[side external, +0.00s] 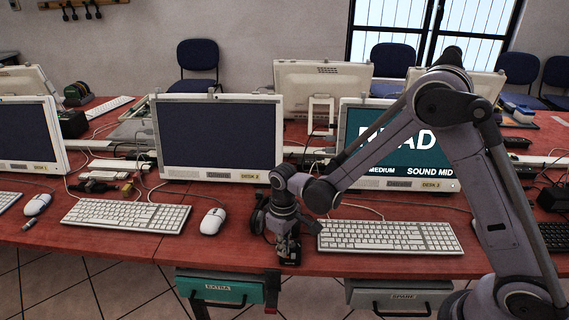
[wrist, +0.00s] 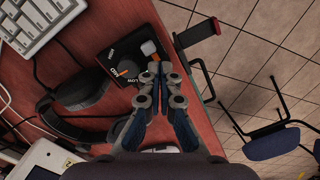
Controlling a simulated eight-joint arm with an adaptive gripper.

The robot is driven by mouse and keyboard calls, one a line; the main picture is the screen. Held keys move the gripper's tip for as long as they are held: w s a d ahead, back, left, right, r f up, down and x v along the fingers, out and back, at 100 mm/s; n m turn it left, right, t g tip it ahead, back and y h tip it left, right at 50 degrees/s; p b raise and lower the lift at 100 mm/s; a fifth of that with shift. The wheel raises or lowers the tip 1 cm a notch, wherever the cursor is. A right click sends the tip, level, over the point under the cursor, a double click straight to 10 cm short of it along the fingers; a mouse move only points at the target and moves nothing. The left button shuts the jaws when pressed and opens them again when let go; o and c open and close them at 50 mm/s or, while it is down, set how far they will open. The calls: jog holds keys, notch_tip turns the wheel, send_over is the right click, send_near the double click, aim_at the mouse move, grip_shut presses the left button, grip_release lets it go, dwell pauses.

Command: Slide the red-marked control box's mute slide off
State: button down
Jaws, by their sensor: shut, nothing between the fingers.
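The control box (wrist: 112,56) is black and lies near the table's edge in the wrist view. It has a dial with a red-orange mark (wrist: 127,68), a "LOW" label and a small pale slide cap (wrist: 148,48) at its edge-side. My gripper (wrist: 156,70) is shut and empty, with its fingertips over the edge-side of the box, just below the pale cap in the picture. I cannot tell whether the tips touch the cap. In the side external view my gripper (side external: 288,240) points down at the table's front edge and mostly hides the box.
A black headset (wrist: 82,90) with its cable lies beside the box. White keyboards (side external: 390,236) and a mouse (side external: 212,221) stand on either side. A bracket with a red pad (wrist: 204,27) sticks out past the table edge. A teal drawer (side external: 220,290) hangs below.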

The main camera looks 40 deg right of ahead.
notch_tip(320, 180, up, 6)
jog(key=shift+s+d, duration=0.15)
dwell(1.0)
jog(key=shift+r, duration=0.1)
